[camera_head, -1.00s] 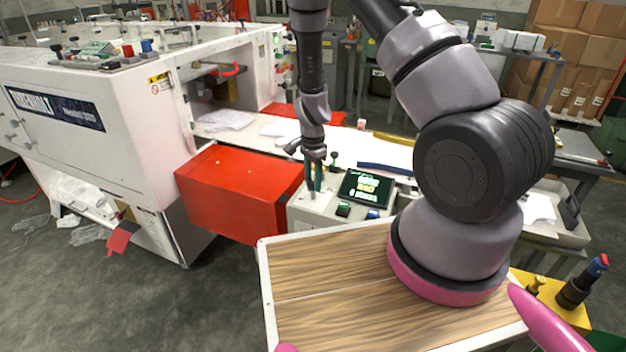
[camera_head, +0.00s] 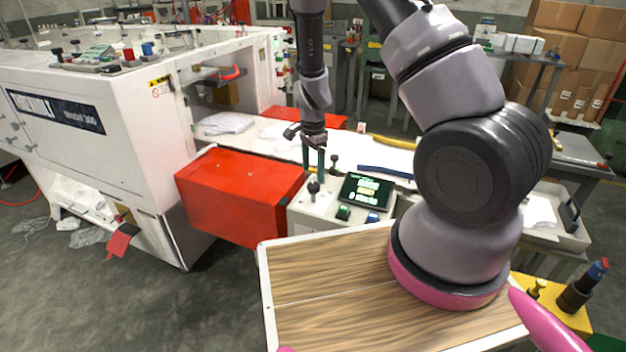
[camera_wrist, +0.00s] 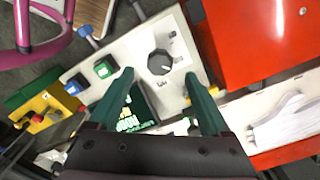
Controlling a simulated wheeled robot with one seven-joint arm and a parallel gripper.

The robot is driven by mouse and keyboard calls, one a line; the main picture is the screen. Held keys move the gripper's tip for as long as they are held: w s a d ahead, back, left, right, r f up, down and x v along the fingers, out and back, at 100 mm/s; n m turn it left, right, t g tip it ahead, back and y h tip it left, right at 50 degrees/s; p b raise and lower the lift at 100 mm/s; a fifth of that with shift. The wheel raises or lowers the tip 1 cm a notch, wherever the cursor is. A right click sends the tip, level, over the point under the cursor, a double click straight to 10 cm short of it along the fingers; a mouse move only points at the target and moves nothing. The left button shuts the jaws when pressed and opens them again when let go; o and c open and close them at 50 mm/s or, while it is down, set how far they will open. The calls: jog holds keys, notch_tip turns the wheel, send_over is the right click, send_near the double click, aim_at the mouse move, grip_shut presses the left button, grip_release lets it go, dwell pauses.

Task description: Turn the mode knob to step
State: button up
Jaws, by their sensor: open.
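The mode knob (camera_wrist: 159,62) is a round dark knob on the pale control panel (camera_wrist: 140,40). In the wrist view a small light mark shows near its lower right edge, and the labels around it are too small to read. In the head view the knob (camera_head: 314,187) stands at the panel's left, uncovered. My gripper (camera_wrist: 158,80) is open and empty, its two green fingers spread wide to either side of the knob in the wrist view.
The panel carries a lit screen (camera_head: 366,192), a green button (camera_head: 343,212) and a blue button (camera_head: 373,217). A small black-topped lever (camera_head: 334,160) stands behind the screen. A red box (camera_head: 240,195) is close on the left. A wood-topped surface (camera_head: 330,270) lies in front.

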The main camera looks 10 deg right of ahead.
jog(key=shift+r, duration=2.7)
notch_tip(320, 180, up, 12)
jog(key=n+t+y, duration=0.1)
jog(key=n+y, duration=0.1)
send_over(313, 185)
jog(key=s+d+r+n+t, duration=0.2)
jog(key=s+r, duration=0.3)
jog(key=r, duration=0.6)
jog(key=s+d+r+n+t, duration=0.2)
jog(key=s+r, duration=0.5)
jog(key=s, duration=0.1)
jog(key=s+d+r+n+t, duration=0.2)
jog(key=s+d+r+n, duration=0.1)
jog(key=s+r, duration=0.4)
jog(key=shift+s+r+n, duration=0.15)
jog(key=shift+s+n, duration=0.15)
jog(key=shift+s, duration=0.3)
